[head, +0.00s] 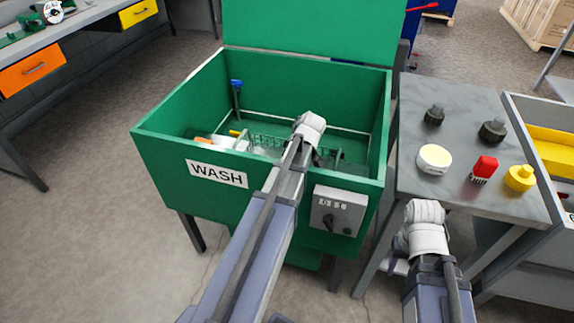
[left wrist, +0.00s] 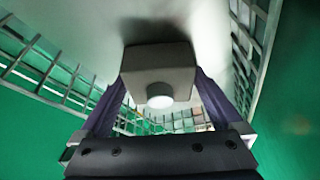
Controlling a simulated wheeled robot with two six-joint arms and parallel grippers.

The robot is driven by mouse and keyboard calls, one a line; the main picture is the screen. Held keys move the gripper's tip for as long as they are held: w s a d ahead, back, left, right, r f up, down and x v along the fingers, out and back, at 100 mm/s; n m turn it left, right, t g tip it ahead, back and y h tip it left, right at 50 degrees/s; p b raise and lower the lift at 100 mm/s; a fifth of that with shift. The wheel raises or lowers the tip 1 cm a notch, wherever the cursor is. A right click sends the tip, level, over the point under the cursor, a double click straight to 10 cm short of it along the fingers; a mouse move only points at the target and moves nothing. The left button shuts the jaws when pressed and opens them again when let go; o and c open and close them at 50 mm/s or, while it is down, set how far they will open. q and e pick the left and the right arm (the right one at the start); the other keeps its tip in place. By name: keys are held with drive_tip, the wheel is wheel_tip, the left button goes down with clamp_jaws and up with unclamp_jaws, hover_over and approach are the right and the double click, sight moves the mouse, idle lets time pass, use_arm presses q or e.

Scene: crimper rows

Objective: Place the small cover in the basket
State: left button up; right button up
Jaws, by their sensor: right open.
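The basket (head: 268,141) is a wire mesh tray inside the green wash tub; its mesh walls (left wrist: 40,70) stand on both sides in the left wrist view. My left gripper (left wrist: 160,78) is inside the tub, down among the basket walls. Its two dark fingers close on the sides of a grey block with a pale round end, which I take to be the small cover (left wrist: 158,72). In the head view my left wrist hides the gripper and the cover. My right gripper (head: 400,258) is open beside the grey table, partly hidden by its white wrist.
The green wash tub (head: 160,150) has a raised lid (head: 305,35) at the back. The grey table (head: 460,110) holds dark knobs, a white-yellow cap (head: 434,158), a red part (head: 484,168) and a yellow part (head: 520,178). Other small parts lie in the tub's left side.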

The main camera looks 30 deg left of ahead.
use_arm(q)
drive_tip(key=shift+p+v, duration=0.8)
drive_tip(key=shift+p, duration=0.05)
drive_tip(key=p+v, duration=0.9)
drive_tip(key=v, duration=0.1)
drive_tip(key=shift+r+p, duration=0.35)
drive_tip(key=shift+p, duration=0.05)
